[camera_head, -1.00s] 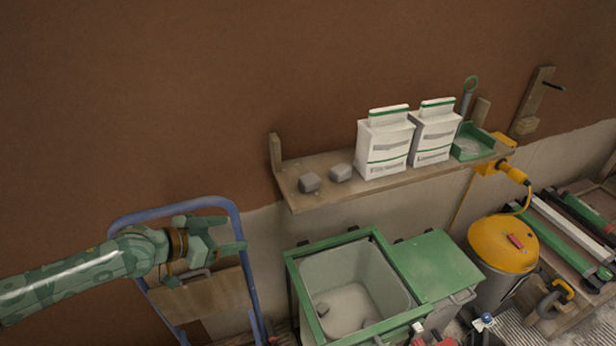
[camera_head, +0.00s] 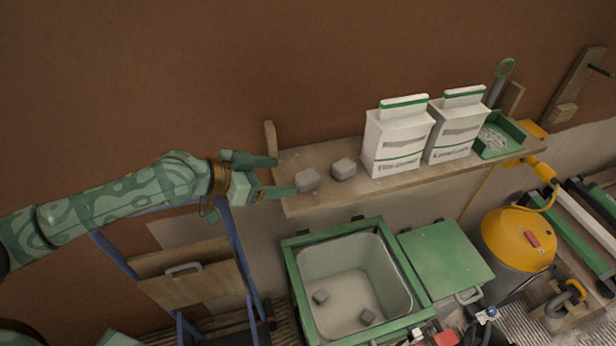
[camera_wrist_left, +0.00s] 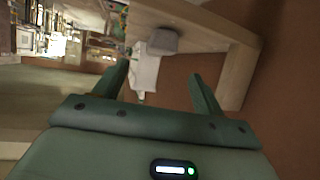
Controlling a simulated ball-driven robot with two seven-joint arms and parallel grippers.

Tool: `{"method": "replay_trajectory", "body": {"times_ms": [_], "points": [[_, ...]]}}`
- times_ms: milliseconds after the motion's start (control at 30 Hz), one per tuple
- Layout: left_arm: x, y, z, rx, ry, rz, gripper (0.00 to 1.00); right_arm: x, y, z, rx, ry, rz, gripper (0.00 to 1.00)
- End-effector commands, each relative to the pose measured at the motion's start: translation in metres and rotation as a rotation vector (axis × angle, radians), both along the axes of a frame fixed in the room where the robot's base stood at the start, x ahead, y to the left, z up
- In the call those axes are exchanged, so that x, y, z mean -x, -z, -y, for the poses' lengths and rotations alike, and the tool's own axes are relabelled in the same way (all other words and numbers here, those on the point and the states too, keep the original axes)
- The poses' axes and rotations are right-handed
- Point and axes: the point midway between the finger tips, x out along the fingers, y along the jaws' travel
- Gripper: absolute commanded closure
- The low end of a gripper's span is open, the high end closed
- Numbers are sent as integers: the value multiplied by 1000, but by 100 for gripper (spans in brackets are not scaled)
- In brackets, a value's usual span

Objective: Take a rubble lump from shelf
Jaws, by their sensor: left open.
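Two grey rubble lumps lie on the left part of the wooden shelf (camera_head: 320,198). The left lump (camera_head: 307,180) is nearest my left gripper; the other lump (camera_head: 344,168) lies just to its right. My left gripper (camera_head: 283,176) is open and empty at the shelf's left end, its fingers pointing right towards the left lump. In the left wrist view a grey lump (camera_wrist_left: 163,41) shows beyond the two open fingertips (camera_wrist_left: 158,72), apart from the palm. I cannot tell whether a fingertip touches the lump. My right gripper does not show.
Two white bags (camera_head: 396,140) and a green tray (camera_head: 497,140) stand farther right on the shelf. A wooden upright (camera_head: 270,138) rises at its left end. Below is a green-framed bin (camera_head: 350,255) with two lumps inside. A blue-framed cart (camera_head: 238,260) stands below my arm.

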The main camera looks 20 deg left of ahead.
Motion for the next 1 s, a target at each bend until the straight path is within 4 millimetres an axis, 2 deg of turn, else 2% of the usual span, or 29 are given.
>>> {"method": "replay_trajectory", "body": {"times_ms": [133,400,600,733,933,967,1000], "points": [[-22,15,21,3,-2,1,30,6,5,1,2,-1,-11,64],[-37,26,36,1,0,-1,30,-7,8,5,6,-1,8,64],[-57,43,57,0,-1,0,30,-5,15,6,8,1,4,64],[-65,47,64,-2,0,0,30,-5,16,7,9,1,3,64],[-65,47,64,-3,-1,1,30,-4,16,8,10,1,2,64],[-65,47,64,-3,-1,1,32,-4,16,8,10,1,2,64],[-65,47,64,-3,-1,1,44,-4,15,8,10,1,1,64]]}}
